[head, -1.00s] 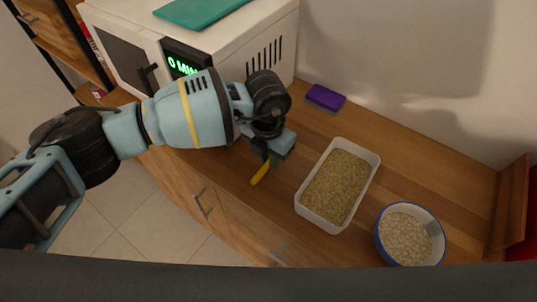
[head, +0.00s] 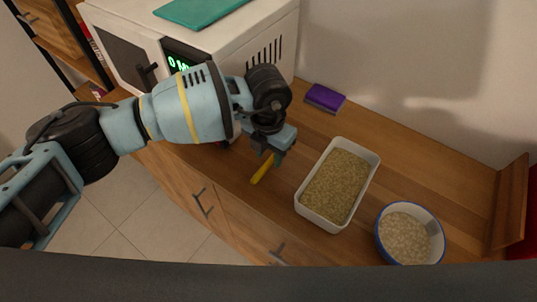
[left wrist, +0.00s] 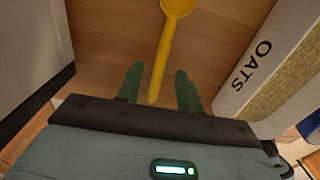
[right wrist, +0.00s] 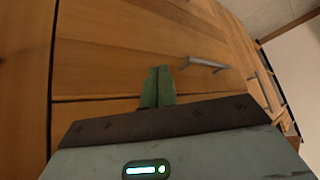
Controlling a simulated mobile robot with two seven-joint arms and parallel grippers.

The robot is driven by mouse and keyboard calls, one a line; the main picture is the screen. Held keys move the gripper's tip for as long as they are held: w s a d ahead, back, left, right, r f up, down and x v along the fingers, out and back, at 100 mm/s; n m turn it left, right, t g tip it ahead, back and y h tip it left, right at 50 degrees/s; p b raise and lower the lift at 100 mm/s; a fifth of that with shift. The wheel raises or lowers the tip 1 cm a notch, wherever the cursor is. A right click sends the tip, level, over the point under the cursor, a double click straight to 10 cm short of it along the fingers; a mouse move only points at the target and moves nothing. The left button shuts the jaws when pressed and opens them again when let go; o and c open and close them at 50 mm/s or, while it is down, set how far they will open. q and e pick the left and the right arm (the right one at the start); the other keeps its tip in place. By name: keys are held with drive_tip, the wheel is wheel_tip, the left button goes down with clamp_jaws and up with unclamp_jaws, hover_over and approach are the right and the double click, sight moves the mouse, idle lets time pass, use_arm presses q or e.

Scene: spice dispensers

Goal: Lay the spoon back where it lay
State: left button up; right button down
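The yellow spoon (head: 263,169) lies on the wooden counter between the microwave and the oats container. In the left wrist view the spoon (left wrist: 163,55) points its bowl away from me, and its handle end lies between my green fingers. My left gripper (head: 275,160) is just over the spoon. Its fingers (left wrist: 159,88) stand apart, with a gap on both sides of the handle. In the head view the gripper hides part of the spoon. My right gripper (right wrist: 158,86) is shut and empty in front of wooden drawer fronts; it is not in the head view.
The white container marked OATS (head: 303,207) is close to the right of my left gripper. A blue-rimmed bowl (head: 439,228) of pale flakes stands further right. A purple sponge (head: 325,97) lies by the wall. The white microwave (head: 245,40) stands at the back left.

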sight(268, 161)
use_arm(q)
wheel_tip(268, 161, up, 11)
use_arm(e)
drive_tip(key=shift+w+r, duration=0.15)
drive_tip(key=shift+w, duration=0.1)
drive_tip(key=shift+s, duration=0.25)
use_arm(q)
drive_tip(key=shift+f, duration=0.1)
